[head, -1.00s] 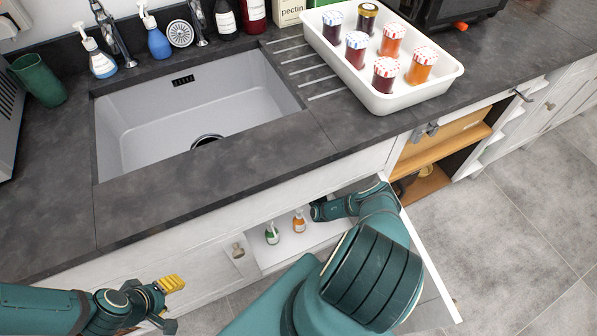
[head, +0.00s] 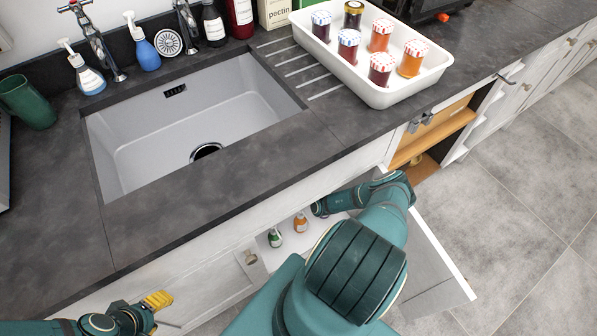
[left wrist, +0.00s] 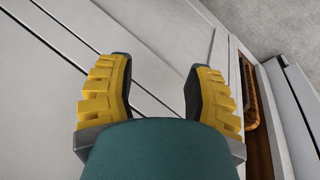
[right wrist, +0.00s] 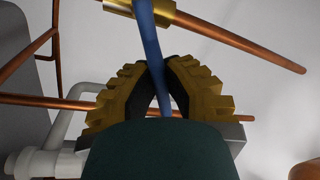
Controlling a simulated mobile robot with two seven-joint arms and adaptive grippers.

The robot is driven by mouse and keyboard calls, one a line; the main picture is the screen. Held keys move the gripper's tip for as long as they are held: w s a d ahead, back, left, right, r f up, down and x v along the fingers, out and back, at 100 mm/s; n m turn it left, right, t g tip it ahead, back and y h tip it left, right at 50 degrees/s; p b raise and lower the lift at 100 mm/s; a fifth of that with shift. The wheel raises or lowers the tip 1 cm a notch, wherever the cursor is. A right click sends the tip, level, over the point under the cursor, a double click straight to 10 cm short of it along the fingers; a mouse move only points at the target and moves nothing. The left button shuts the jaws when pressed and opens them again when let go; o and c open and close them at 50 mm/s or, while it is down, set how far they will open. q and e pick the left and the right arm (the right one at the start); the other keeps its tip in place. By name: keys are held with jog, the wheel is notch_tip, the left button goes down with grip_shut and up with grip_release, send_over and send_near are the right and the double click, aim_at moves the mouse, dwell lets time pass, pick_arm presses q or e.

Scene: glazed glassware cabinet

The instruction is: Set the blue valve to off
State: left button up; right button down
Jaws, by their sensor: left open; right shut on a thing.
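In the right wrist view, the blue valve's lever (right wrist: 150,45) is a long blue bar running up from my right gripper (right wrist: 160,75). The right jaws are shut on the lever. Its upper part passes a brass fitting (right wrist: 140,12) on a copper pipe. In the head view my right arm reaches into the open cupboard under the sink, which hides the gripper and the valve. My left gripper (head: 158,300), with yellow fingers, is outside the cupboards at the lower left. Its fingers stand apart and empty in the left wrist view (left wrist: 158,80).
The cupboard door (head: 435,265) stands open right of my right arm. Small green (head: 275,237) and orange (head: 300,222) bottles stand inside. Copper pipes (right wrist: 235,38) and a white pipe (right wrist: 55,160) surround the right gripper. The counter edge lies above.

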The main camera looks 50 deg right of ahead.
jog(key=shift+w+a+r+m+y+b, duration=0.15)
jog(key=shift+r+m+y, duration=0.2)
jog(key=shift+m, duration=0.35)
jog(key=shift+s+a+r+m+y+b, duration=0.15)
jog(key=shift+r+m, duration=0.25)
jog(key=shift+m, duration=0.3)
jog(key=shift+w+a+r+m+y+b, duration=0.1)
jog(key=shift+a+r+m+y+b, duration=0.1)
jog(key=shift+r+m, duration=0.35)
jog(key=shift+f+m, duration=0.1)
jog(key=shift+m, duration=0.15)
jog(key=c, duration=1)
grip_release()
jog(key=shift+d, duration=0.1)
jog(key=v, duration=1.2)
jog(key=shift+f, duration=0.1)
